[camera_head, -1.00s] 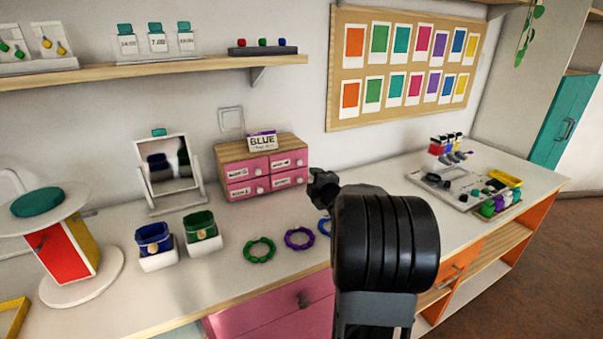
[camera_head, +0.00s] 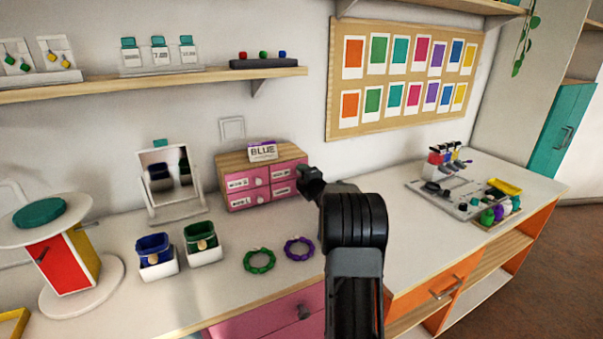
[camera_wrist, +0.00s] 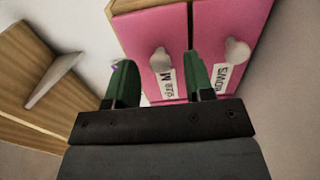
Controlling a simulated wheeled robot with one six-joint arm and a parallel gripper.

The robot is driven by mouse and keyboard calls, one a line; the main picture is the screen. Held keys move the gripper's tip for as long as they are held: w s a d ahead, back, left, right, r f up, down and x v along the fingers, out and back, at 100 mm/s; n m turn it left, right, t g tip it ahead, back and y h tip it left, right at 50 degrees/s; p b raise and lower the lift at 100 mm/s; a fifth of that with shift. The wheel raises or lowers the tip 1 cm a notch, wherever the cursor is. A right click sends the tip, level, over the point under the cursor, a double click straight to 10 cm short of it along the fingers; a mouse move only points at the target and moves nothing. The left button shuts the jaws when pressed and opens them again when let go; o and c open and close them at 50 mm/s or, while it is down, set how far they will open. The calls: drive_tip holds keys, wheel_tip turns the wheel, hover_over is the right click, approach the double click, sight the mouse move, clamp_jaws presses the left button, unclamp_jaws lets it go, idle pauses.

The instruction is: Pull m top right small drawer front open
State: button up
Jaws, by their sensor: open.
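A small wooden cabinet (camera_head: 235,158) with several pink drawer fronts stands on the counter against the wall. Its top right front (camera_head: 283,174) is closed, with its right end partly hidden behind my gripper (camera_head: 310,178). In the wrist view the fronts appear turned sideways. A pale round knob (camera_wrist: 160,60) with a label bearing an M sits on one pink front (camera_wrist: 150,32). My gripper (camera_wrist: 160,72) is open, its two green fingers one on each side of that knob in the picture, with gaps showing. I cannot tell how deep the fingers reach around it.
A second knob (camera_wrist: 237,52) on the neighbouring front is right of the fingers in the wrist view. A mirror (camera_head: 168,180) stands left.

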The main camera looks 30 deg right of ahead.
drive_tip(key=shift+w, duration=0.65)
clamp_jaws()
